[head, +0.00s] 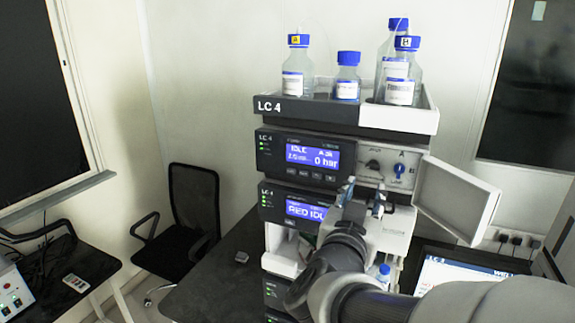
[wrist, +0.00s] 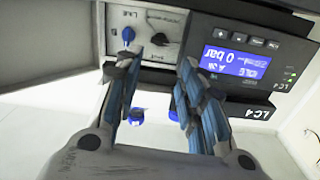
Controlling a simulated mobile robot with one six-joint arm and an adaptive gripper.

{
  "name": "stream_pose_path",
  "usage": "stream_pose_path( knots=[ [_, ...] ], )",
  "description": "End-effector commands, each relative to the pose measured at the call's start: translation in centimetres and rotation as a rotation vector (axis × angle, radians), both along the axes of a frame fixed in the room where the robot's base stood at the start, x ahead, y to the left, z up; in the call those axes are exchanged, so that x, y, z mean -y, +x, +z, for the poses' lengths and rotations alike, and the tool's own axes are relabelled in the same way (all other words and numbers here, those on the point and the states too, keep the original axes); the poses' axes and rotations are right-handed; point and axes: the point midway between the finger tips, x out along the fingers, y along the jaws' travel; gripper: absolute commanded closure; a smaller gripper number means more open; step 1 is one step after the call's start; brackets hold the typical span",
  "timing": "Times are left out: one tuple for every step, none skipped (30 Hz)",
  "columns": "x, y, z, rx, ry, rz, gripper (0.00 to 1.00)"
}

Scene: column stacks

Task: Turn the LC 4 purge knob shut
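The LC 4 stack (head: 300,130) carries a pump module with a lit display reading 0 bar (head: 312,155). To the right of the display, a pale panel bears a black knob (head: 373,164) and a blue knob (head: 400,170); the labels are too small to tell which is the purge knob. The wrist view is upside down and shows the black knob (wrist: 160,39) and blue knob (wrist: 128,34). My gripper (head: 363,190) is open just below the panel, its fingertips spread (wrist: 157,65) with the black knob showing beyond the gap. It holds nothing.
A hinged door (head: 455,198) stands open to the right of the panel. Several blue-capped bottles (head: 347,77) stand in the top tray (head: 433,120). A laptop (head: 460,273) is at lower right, a black chair (head: 190,215) at left. Black bench top (head: 215,275) left of the stack is mostly clear.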

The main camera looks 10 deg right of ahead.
Motion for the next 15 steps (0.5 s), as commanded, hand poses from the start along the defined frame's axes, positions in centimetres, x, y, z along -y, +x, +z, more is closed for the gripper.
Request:
stream_pose_path(
  knots=[
    [0.9,0.9,-0.2,-0.004,-0.001,-0.007,0.63],
    [1.2,1.5,-0.2,-0.003,0.0,-0.006,0.63],
    [1.7,2.2,-0.2,-0.004,0.0,-0.005,0.63],
    [2.1,2.8,-0.2,-0.004,0.0,-0.006,0.63],
    [2.4,3.3,-0.2,-0.004,0.0,-0.005,0.63],
    [2.9,4.1,-0.1,-0.004,0.0,-0.004,0.63],
    [3.3,4.6,-0.2,-0.004,0.0,-0.004,0.63],
    [3.7,5.1,-0.1,-0.002,0.0,-0.004,0.63],
    [4.1,5.8,-0.1,-0.003,0.001,-0.003,0.63],
    [4.4,6.3,-0.1,-0.003,0.001,-0.003,0.63],
    [4.7,6.8,-0.1,-0.003,0.001,-0.002,0.63],
    [5.1,7.3,-0.1,-0.003,0.002,-0.002,0.63],
    [5.4,7.7,-0.1,-0.003,0.001,-0.002,0.63],
    [5.6,8.1,-0.1,-0.002,0.0,-0.001,0.63],
    [5.8,8.5,-0.1,-0.002,0.001,-0.001,0.63]
  ],
)
